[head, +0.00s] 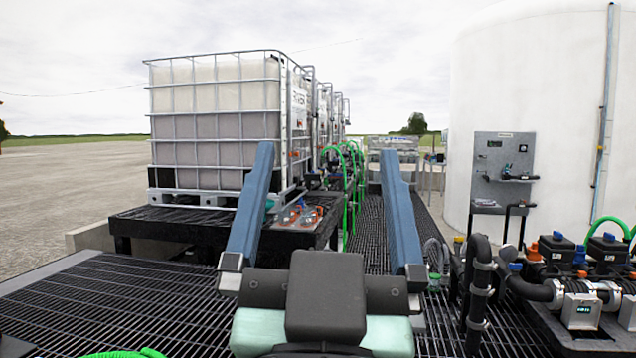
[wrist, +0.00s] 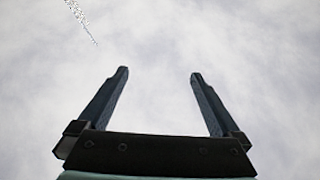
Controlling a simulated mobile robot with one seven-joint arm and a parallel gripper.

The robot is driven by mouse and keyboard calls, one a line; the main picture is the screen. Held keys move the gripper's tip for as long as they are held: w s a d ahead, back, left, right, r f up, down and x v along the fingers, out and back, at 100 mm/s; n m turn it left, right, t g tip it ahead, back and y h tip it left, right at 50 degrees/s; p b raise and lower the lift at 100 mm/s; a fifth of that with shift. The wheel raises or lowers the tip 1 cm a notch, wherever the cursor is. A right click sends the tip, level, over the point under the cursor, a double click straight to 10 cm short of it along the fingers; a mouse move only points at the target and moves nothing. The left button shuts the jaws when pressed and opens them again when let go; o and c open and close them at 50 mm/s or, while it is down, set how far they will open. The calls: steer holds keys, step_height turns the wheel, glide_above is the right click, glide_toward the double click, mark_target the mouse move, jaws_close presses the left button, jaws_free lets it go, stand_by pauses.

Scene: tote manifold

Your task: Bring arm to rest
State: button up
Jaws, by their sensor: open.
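My gripper (head: 327,165) is in the head view's lower middle, close to the camera, with its two long blue-grey fingers spread wide apart. Nothing is between the fingers. In the wrist view my gripper (wrist: 158,75) is also open and empty, with its fingertips against cloudy sky. The rest of my arm is mostly hidden behind the dark gripper body.
A caged white tote (head: 215,120) stands on a black grated platform (head: 150,222) at left, with more behind it. Green hoses (head: 352,175) run beside them. A large white tank (head: 560,110), a grey tool panel (head: 503,165) and a pump manifold (head: 580,270) are at right. A grated walkway (head: 372,235) runs between.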

steer(key=shift+n+t+y, duration=0.7)
steer(key=shift+t, duration=0.1)
steer(key=s+r, duration=0.4)
steer(key=shift+s+a+r, duration=0.1)
steer(key=shift+a, duration=0.25)
step_height(320, 180, up, 19)
steer(key=p, duration=1.8)
steer(key=shift+f+p, duration=0.2)
steer(key=shift+p, duration=0.15)
